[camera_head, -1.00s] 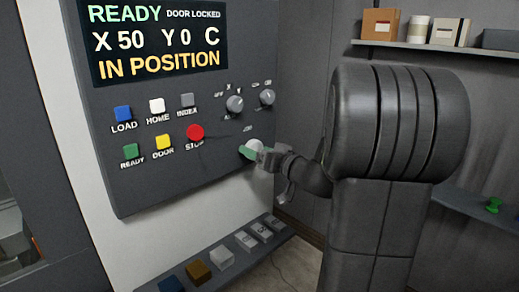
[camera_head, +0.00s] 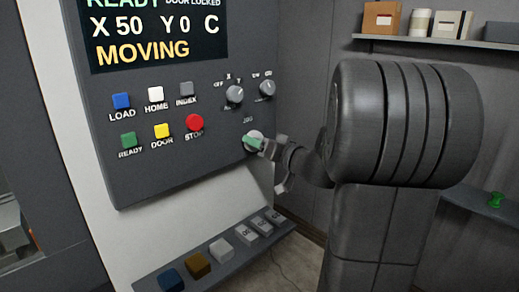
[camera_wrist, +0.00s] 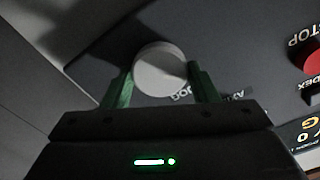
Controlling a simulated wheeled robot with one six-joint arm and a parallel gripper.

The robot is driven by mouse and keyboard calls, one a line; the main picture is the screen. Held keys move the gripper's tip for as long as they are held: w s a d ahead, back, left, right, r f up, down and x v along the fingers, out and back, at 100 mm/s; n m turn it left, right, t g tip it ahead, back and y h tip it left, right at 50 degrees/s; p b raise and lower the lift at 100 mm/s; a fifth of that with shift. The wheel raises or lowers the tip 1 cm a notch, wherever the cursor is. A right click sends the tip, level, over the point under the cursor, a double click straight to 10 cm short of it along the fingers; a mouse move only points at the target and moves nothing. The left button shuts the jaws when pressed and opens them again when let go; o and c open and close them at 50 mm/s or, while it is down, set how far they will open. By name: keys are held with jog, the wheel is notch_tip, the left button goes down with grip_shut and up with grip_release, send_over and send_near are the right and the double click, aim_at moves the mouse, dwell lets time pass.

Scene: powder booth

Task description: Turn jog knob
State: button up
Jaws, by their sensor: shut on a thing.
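The jog knob (camera_head: 252,138) is a round, light grey knob at the lower right of the dark control panel (camera_head: 160,185), under the label JOG. My gripper (camera_head: 256,145) has its green fingers around it. In the wrist view the knob (camera_wrist: 160,70) sits between the two green fingers of my gripper (camera_wrist: 163,82), which are shut on its sides. The screen (camera_head: 155,38) on the panel reads X 50, Y 0, C and MOVING. Part of the knob is hidden by my gripper in the head view.
Two selector knobs (camera_head: 234,94) (camera_head: 267,88) sit above the jog knob. The red STOP button (camera_head: 194,122) is to its left, with several other coloured buttons. A ledge with keys (camera_head: 222,250) juts out below. A shelf (camera_head: 430,44) holds boxes at the back right.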

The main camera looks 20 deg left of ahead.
jog(key=shift+f+m+b, duration=0.1)
jog(key=shift+m+b, duration=1.1)
jog(key=shift+m, duration=10.7)
jog(key=shift+f, duration=0.1)
jog(key=o, duration=1)
jog(key=shift+c, duration=0.2)
jog(key=b+v, duration=0.2)
jog(key=v, duration=1.2)
